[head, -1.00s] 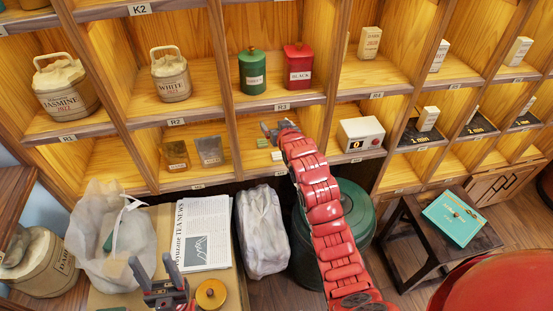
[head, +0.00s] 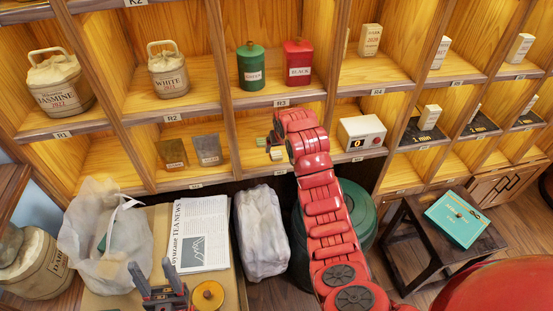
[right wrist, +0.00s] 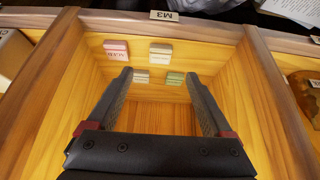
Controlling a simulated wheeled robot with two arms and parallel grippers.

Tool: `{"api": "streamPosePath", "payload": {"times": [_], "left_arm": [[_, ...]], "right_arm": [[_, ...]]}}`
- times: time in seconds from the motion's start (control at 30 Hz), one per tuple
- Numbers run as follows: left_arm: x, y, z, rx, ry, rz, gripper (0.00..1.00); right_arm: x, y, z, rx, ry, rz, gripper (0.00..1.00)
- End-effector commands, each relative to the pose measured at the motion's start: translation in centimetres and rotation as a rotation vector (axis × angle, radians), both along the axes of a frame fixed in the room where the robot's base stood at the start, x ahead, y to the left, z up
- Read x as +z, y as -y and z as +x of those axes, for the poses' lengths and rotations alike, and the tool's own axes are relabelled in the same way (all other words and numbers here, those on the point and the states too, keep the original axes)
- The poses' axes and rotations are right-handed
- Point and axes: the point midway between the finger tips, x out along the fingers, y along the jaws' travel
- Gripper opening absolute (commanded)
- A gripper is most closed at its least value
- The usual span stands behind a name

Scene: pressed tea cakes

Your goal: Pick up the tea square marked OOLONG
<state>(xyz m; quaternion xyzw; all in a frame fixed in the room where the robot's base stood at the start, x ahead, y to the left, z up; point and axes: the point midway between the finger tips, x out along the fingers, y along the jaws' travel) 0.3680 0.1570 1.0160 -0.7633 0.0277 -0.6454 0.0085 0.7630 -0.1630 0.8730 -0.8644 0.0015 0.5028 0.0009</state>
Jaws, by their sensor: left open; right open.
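Several small tea squares lie in the compartment tagged M3 in the right wrist view: a pink-topped one (right wrist: 116,46), a tan one (right wrist: 160,50), a pale one (right wrist: 141,76) and a green one (right wrist: 175,78). Their lettering is too small to tell which is OOLONG. My left gripper (head: 153,274) is open and empty, low at left.
Compartment walls (right wrist: 262,85) stand close on both sides of my right gripper. A green drum (head: 352,205) stands below my right arm.

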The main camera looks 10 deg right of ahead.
Motion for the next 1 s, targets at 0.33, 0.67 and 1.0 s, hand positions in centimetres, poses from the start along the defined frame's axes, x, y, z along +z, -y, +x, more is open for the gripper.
{"api": "streamPosePath", "payload": {"times": [0.33, 0.67, 1.0], "left_arm": [[-1.2, 0.0, 0.0, 0.0, 0.0, 0.0, 0.56], [-2.8, 0.0, 0.0, 0.0, 0.0, 0.0, 0.56], [-4.0, 0.0, 0.0, 0.0, 0.0, 0.0, 0.56]], "right_arm": [[-2.7, 0.0, 1.6, 0.0, 0.004, -0.001, 0.85], [-5.2, -0.2, 3.1, 0.0, 0.003, 0.002, 0.85], [-7.0, -0.1, 4.2, 0.0, 0.005, 0.001, 0.85]]}}
